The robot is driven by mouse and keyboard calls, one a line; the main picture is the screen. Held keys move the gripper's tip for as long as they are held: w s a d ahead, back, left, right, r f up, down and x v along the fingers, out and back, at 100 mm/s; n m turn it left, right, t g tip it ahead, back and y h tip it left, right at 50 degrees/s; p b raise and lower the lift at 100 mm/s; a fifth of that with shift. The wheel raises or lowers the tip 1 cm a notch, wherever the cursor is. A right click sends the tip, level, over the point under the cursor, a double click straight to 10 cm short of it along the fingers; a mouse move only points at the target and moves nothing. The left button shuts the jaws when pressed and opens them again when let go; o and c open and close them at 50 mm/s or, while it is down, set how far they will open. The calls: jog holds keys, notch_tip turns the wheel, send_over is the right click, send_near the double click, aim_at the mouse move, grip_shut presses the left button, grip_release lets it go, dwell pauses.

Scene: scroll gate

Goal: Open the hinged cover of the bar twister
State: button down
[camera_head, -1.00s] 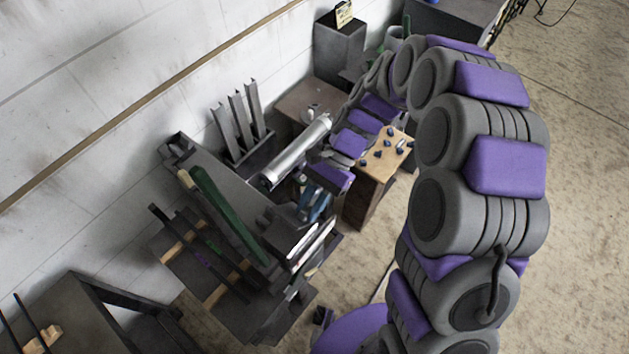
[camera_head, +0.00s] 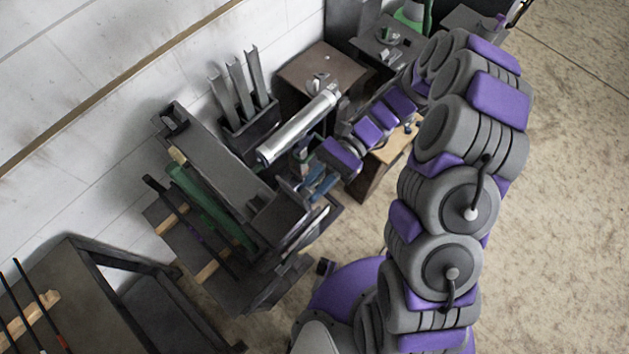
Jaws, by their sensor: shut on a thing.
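The bar twister (camera_head: 206,146) is a long dark grey machine standing slanted along the white wall. A long green panel (camera_head: 210,207), apparently its hinged cover, lies along its front side and shows a broad lighter green face. My arm reaches over from the upper right. My gripper (camera_head: 314,182) is beside the box-like right end of the twister and seems blue, small and partly hidden. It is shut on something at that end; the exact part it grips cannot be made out.
A silver cylinder (camera_head: 298,125) and a rack of upright steel bars (camera_head: 239,88) stand behind the twister. A wooden-topped stand (camera_head: 390,148) is under my arm. A dark frame table (camera_head: 85,285) is at lower left. Open floor (camera_head: 570,190) lies to the right.

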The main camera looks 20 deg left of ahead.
jog(key=shift+w, duration=0.1)
jog(key=c, duration=1.1)
grip_release()
jog(key=shift+w+a, duration=0.1)
jog(key=shift+w, duration=0.05)
jog(key=shift+o, duration=0.7)
